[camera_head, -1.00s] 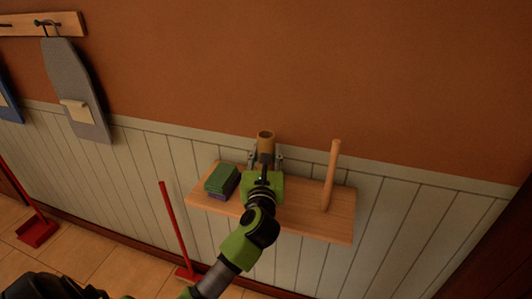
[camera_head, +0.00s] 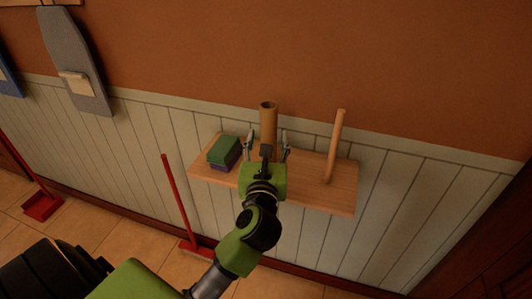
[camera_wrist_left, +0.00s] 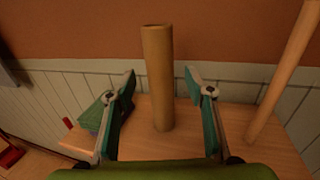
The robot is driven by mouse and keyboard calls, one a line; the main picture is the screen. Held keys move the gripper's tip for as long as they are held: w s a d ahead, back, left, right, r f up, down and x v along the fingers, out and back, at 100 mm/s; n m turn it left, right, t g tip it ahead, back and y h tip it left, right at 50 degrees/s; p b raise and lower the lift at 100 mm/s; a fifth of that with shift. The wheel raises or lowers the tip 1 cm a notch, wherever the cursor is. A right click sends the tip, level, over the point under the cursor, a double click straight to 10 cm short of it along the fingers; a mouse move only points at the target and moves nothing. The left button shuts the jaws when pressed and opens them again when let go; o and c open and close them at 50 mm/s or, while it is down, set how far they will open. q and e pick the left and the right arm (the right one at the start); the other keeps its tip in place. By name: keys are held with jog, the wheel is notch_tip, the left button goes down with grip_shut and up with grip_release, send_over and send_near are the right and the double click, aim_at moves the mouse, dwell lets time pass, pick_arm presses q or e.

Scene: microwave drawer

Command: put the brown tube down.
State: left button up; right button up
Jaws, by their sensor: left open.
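The brown tube (camera_head: 268,122) stands upright on the wooden wall shelf (camera_head: 318,196), near its middle. It also shows in the left wrist view (camera_wrist_left: 158,80), where its hollow top and its foot on the shelf are visible. My left gripper (camera_head: 267,140) is open, its two fingers on either side of the tube with a visible gap to each. In the left wrist view the fingertips (camera_wrist_left: 160,74) are apart and nothing is between them in contact. In the head view the gripper hides the tube's lower part. My right gripper is not in view.
A green and purple sponge stack (camera_head: 223,152) lies left of the tube. A wooden rolling-pin-like rod (camera_head: 335,146) stands tilted to the right. A red-handled tool (camera_head: 175,200) stands below the shelf. An ironing-board-shaped item (camera_head: 75,62) hangs at left.

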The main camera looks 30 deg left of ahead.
pick_arm(q)
jog(key=shift+b+v, duration=0.35)
jog(key=shift+v, duration=2)
